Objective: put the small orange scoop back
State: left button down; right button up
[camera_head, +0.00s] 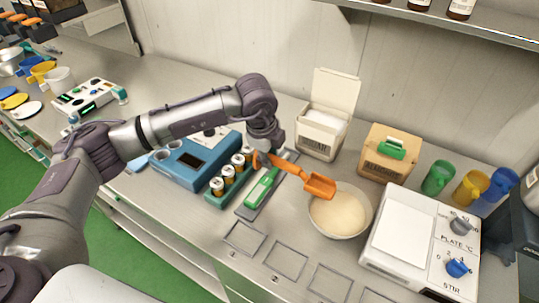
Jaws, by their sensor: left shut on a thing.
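The small orange scoop (318,186) is in the air above the metal bench. Its bowl is at the left rim of a white bowl of pale powder (338,212), from this angle overlapping it. My left gripper (262,156) points down and is shut on the scoop's handle end, above a dark grey holder strip (250,213). A green-handled tool (262,187) lies on this strip, and the strip's far end shows empty behind the scoop handle. The fingertips are small and partly hidden by the arm.
A green rack of vials (229,181) and a blue device (184,163) stand left of the strip. An open white box (321,132), a cardboard box (388,152) and a white hotplate (420,250) stand around the bowl. Outlined squares (287,260) on the front bench are empty.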

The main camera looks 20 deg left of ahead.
pick_arm(q)
jog(key=shift+x, duration=0.75)
jog(key=shift+s+a, duration=0.1)
jog(key=shift+f+b, duration=0.65)
jog(key=shift+f, duration=0.05)
jog(key=c, duration=1)
grip_release()
jog(key=shift+r, duration=0.1)
pick_arm(e)
jog(key=shift+s+d+f, duration=0.15)
jog(key=shift+s+f, duration=0.2)
jog(key=shift+s, duration=0.25)
pick_arm(q)
jog(key=shift+r, duration=0.1)
pick_arm(e)
jog(key=shift+r, duration=0.1)
